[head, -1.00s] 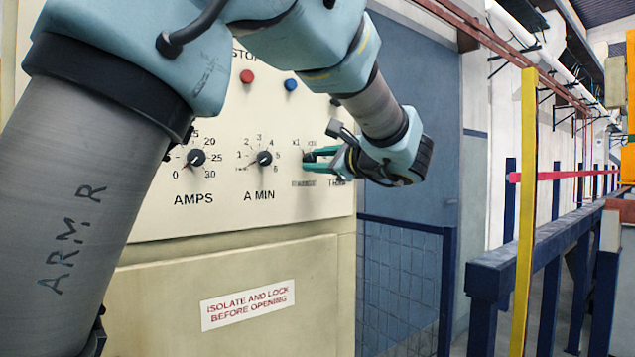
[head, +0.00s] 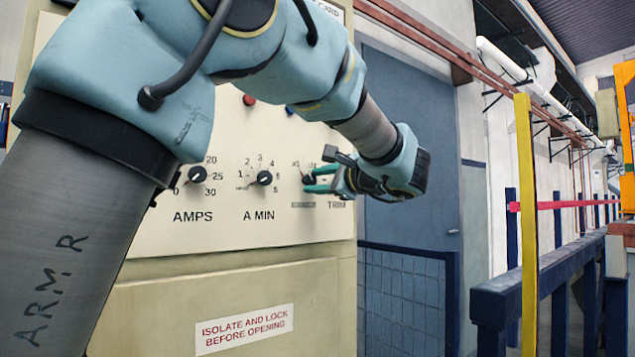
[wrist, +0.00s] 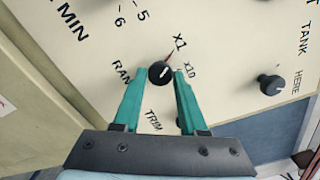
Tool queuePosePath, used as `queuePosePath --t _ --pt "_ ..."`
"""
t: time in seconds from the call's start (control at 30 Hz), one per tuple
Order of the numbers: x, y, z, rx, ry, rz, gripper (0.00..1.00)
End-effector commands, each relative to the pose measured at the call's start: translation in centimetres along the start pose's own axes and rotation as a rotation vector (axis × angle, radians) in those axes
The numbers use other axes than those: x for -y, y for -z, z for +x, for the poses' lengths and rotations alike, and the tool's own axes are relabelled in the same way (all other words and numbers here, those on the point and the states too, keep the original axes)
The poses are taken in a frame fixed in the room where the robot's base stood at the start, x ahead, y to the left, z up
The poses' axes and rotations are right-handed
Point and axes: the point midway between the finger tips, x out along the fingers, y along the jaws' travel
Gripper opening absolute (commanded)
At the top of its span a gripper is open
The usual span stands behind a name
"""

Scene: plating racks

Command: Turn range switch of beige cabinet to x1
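The range switch of the beige cabinet (head: 150,300) is a small black knob (wrist: 160,73) with a short white mark. The marks X1 (wrist: 180,42) and x10 (wrist: 190,70) are printed beside it. A thin red line runs from the knob towards X1. The white mark slants up and right in the wrist view; its exact setting is unclear. My gripper (wrist: 161,74) has its teal fingers on either side of the knob, tips very close to it. Firm contact is not visible. In the head view, my gripper (head: 312,180) is at the panel's right part, around the switch.
The A MIN knob (head: 264,178) and AMPS knob (head: 197,174) are to the left. A TANK knob (wrist: 270,84) is on the panel at right in the wrist view. A blue railing (head: 540,285) and yellow post (head: 525,220) stand to the right.

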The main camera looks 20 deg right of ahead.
Motion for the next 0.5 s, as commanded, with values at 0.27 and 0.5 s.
queuePosePath --t 0.27,0.5 --pt "0.01 0.0 0.0 0.0 0.001 0.001 0.68" --pt "-0.01 0.04 -0.24 -0.001 0.001 0.001 0.68"
